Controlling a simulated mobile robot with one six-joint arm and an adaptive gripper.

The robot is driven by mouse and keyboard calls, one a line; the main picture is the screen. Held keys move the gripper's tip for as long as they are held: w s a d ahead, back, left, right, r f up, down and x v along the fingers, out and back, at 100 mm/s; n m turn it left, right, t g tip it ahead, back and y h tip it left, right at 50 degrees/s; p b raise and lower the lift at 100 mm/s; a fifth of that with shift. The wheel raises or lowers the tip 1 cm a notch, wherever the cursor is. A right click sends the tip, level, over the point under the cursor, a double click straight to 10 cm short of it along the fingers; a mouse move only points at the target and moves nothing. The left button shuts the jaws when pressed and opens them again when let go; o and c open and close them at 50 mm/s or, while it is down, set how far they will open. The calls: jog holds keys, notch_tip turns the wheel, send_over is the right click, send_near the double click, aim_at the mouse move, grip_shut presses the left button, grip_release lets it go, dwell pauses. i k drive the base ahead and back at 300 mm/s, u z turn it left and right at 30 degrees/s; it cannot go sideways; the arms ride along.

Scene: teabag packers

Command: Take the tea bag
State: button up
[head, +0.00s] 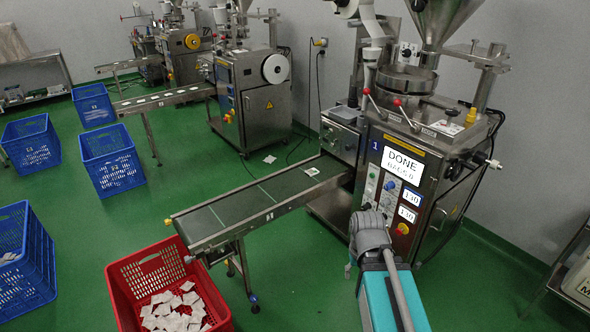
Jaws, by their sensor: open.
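A small white tea bag (311,171) lies flat on the green belt of the near conveyor (235,212), close to the packing machine's outlet. Another white tea bag (270,158) lies on the green floor behind the conveyor. Many loose tea bags (172,312) lie in the red crate (124,277) below the conveyor's front end. My gripper's fingers cannot be made out.
The near packing machine (440,190) shows "DONE" on its screen. Several blue crates (113,172) stand on the floor at left. Two more machines stand at the back, one with a conveyor (165,99) holding small bags. Green floor is clear between the blue crates and near conveyor.

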aim_at(311, 172)
jog(key=u, duration=0.3)
jog(key=i, duration=1.85)
jog(key=z, duration=0.75)
jog(key=k, duration=0.9)
jog(key=z, duration=0.1)
jog(key=i, duration=0.55)
